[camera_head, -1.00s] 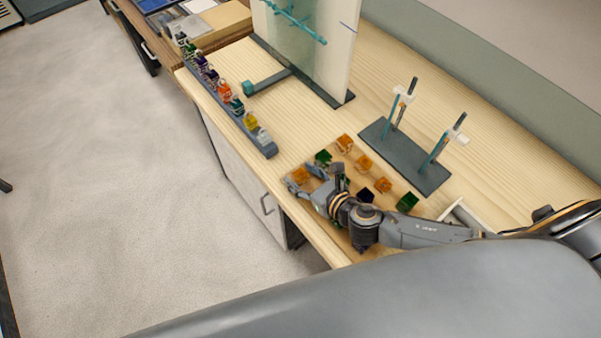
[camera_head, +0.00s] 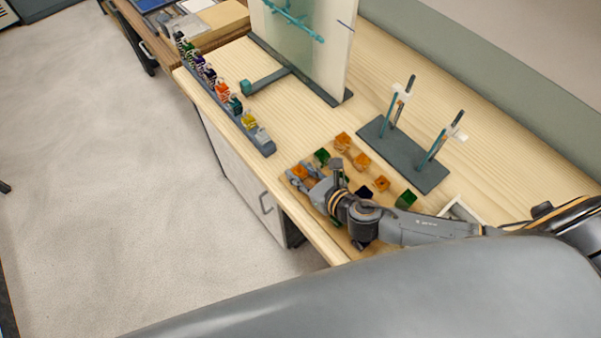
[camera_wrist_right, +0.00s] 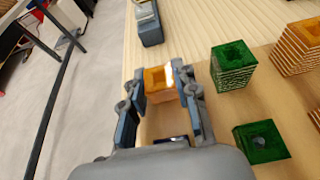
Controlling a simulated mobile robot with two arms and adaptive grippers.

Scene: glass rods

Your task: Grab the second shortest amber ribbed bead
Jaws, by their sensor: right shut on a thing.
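My right gripper (camera_head: 303,176) is shut on an amber ribbed bead (camera_head: 298,171) at the left end of the wooden board (camera_head: 334,226). In the right wrist view the same bead (camera_wrist_right: 158,82) sits between the two fingers, with its square hole facing up. I cannot tell whether it still touches the board. Other amber beads stand nearby: one at the back (camera_head: 342,140), one in the middle (camera_head: 361,161) and one to the right (camera_head: 382,183). A taller ribbed amber bead (camera_wrist_right: 299,48) shows in the right wrist view. My left gripper is not in view.
Green beads stand close to the gripper, one tall (camera_wrist_right: 233,66) and one low (camera_wrist_right: 261,143). A dark base with upright rods (camera_head: 404,156) stands behind the board. A rack of coloured pieces (camera_head: 268,147) runs along the table's left edge. The wood between them is clear.

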